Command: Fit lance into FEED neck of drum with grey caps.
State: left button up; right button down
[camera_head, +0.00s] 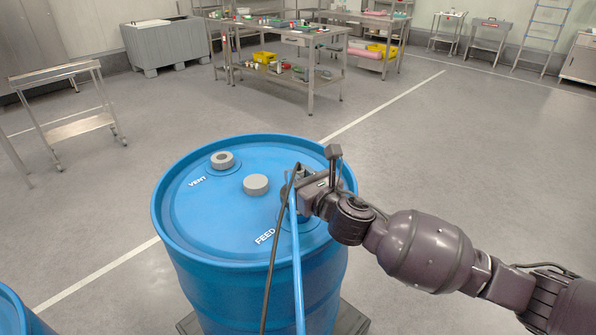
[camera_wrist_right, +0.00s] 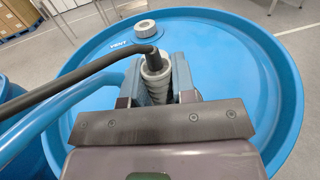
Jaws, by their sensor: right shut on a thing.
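The blue drum (camera_head: 225,225) stands upright and shows a VENT and a FEED label on its lid. A grey cap (camera_head: 256,184) is near the lid's middle. My right gripper (camera_head: 298,188) is over the lid's right part, beyond the FEED label, shut on the lance. The lance's grey ribbed head (camera_wrist_right: 155,72) is between the fingers. The FEED neck and the lance's lower end are hidden, so I cannot tell whether they meet. My left gripper is not in view.
A black hose (camera_head: 272,265) and a blue hose (camera_head: 296,265) run from the lance down past the drum's front. Another blue drum (camera_head: 14,312) is at the lower left. A steel trolley (camera_head: 75,128) and workbenches (camera_head: 300,40) stand farther back, with clear floor between.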

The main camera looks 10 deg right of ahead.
jog(key=shift+f+b, duration=0.6)
jog(key=shift+f, duration=0.9)
jog(key=c, duration=0.8)
grip_release()
jog(key=shift+c, duration=0.2)
jog(key=p+v, duration=0.1)
jog(key=v, duration=1)
jog(key=shift+w, duration=0.1)
